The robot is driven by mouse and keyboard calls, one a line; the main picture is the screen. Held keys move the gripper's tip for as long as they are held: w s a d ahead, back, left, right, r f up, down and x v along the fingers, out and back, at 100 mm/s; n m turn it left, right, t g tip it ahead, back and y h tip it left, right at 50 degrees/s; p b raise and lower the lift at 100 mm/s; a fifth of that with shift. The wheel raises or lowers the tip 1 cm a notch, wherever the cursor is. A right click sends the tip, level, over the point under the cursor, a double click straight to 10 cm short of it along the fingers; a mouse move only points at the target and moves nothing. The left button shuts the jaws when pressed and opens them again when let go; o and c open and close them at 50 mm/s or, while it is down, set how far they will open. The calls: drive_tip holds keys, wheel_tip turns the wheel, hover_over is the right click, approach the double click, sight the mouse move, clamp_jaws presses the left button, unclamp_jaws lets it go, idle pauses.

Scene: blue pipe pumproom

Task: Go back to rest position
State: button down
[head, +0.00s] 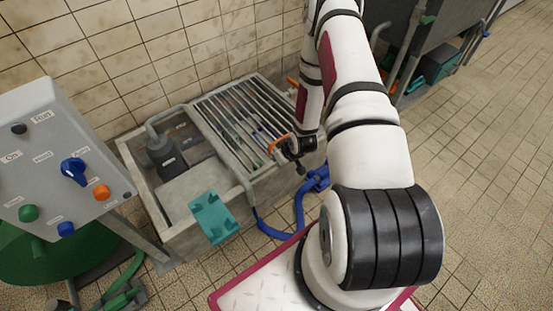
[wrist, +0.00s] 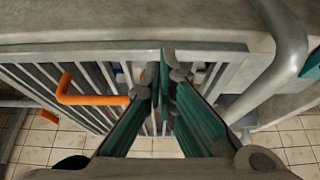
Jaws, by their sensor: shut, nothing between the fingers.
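My gripper (head: 290,160) is at the right end of the metal grate (head: 222,118) over the concrete sump, in the head view. In the wrist view my gripper (wrist: 163,75) has its two teal fingers drawn together at the tips, with nothing between them. The grate bars (wrist: 205,75) lie in front of and around the fingertips. Whether the fingers touch the bars cannot be told. An orange handle (wrist: 90,98) is close to the left of the fingers and also shows beside the gripper in the head view (head: 277,143). My arm reaches out over the sump from the right.
A grey control panel (head: 60,165) stands at the left. A teal bracket (head: 213,216) is on the sump's front edge. A grey pipe (wrist: 282,60) passes right of the fingers. A blue hose (head: 299,210) lies in front. Open tiled floor (head: 480,150) is at the right.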

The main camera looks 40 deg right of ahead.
drive_tip(key=s+r+p, duration=0.1)
drive_tip(key=s+r, duration=0.1)
drive_tip(key=s, duration=0.4)
drive_tip(key=shift+s, duration=0.35)
drive_tip(key=shift+d, duration=0.1)
